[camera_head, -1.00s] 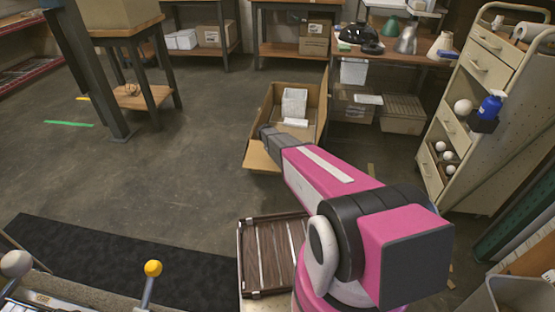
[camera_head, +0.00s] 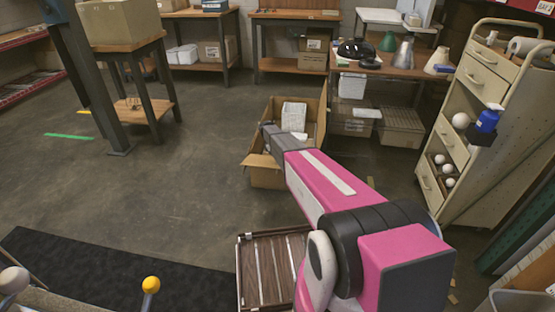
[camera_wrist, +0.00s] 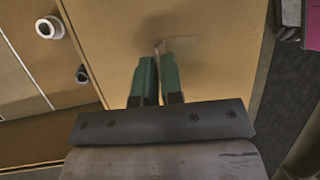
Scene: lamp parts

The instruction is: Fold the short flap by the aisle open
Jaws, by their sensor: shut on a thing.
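An open cardboard box (camera_head: 267,178) stands on the floor in the middle of the head view. It holds white items (camera_head: 293,117). A short flap (camera_head: 259,160) sticks outward at its near end, above the near wall.
A slatted brown crate (camera_head: 262,270) lies on the floor in front of the box. A drawer trolley (camera_head: 478,130) stands at the right, and a bench (camera_head: 405,62) with lamp shades behind. Floor left of the box is clear up to a dark mat (camera_head: 100,275).

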